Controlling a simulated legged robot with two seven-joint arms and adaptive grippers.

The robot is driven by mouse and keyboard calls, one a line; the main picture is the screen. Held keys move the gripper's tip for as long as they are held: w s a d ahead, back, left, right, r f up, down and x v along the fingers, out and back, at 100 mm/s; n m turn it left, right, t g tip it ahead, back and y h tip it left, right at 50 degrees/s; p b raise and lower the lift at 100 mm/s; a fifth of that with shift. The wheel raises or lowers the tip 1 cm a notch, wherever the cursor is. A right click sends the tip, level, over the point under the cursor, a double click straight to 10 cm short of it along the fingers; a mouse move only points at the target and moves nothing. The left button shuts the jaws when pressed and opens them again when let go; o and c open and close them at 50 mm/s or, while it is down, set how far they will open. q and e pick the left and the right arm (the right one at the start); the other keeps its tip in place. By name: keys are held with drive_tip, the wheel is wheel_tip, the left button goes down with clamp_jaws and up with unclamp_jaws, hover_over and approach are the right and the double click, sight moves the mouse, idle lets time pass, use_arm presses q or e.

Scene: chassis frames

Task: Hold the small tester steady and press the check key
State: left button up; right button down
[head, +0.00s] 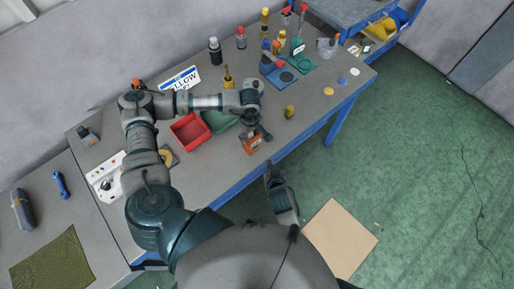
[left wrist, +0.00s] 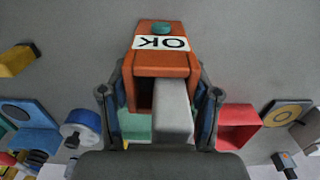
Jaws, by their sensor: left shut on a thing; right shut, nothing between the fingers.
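The small tester is an orange-brown box (head: 252,145) near the front edge of the bench. In the left wrist view the tester (left wrist: 158,65) shows a white "OK" label and a teal round key (left wrist: 162,29) at its far end. My left gripper (head: 262,133) is shut on the tester, one finger on each side of it. My right gripper (head: 270,166) is shut and empty. It is beyond the bench's front edge, just below the tester in the picture and apart from it. The key is too small to make out in the head view.
A red bin (head: 190,132) and a green bin (head: 216,122) stand left of the tester. A yellow-brown object (head: 290,112) stands to its right. Bottles and tools crowd the back of the bench (head: 312,112). A cardboard sheet (head: 340,238) lies on the green floor.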

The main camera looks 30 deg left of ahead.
use_arm(q)
drive_tip(key=shift+s+f, duration=0.1)
drive_tip(key=o, duration=1.4)
